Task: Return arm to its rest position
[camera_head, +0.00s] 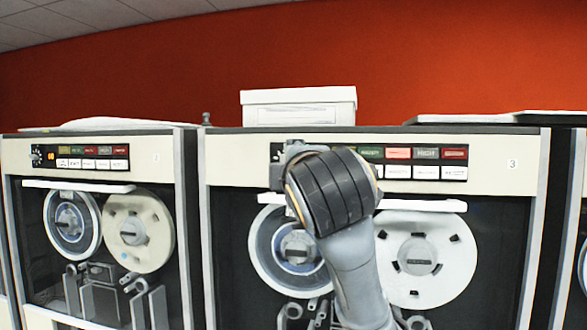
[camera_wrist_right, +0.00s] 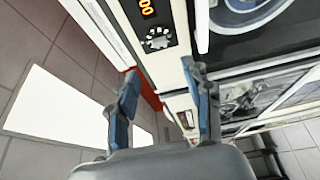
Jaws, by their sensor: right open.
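My right arm rises from the bottom of the head view in front of the middle tape drive (camera_head: 218,200). Its dark, rounded wrist (camera_head: 332,190) covers part of the control panel (camera_head: 430,162) and the reel area. My right gripper is mostly hidden behind the wrist there. In the right wrist view my right gripper (camera_wrist_right: 160,70) is open, with its two blue-grey fingers apart and nothing visible between them. Beyond the fingertips is a panel with orange digits (camera_wrist_right: 147,8) and a round dial (camera_wrist_right: 158,39). My left gripper is not in view.
Another tape drive (camera_head: 14,160) stands at the left, and part of a third shows at the right edge. A white box (camera_head: 298,106) sits on top of the middle drive. A red wall (camera_head: 430,60) is behind. The space right of my wrist before the drive is clear.

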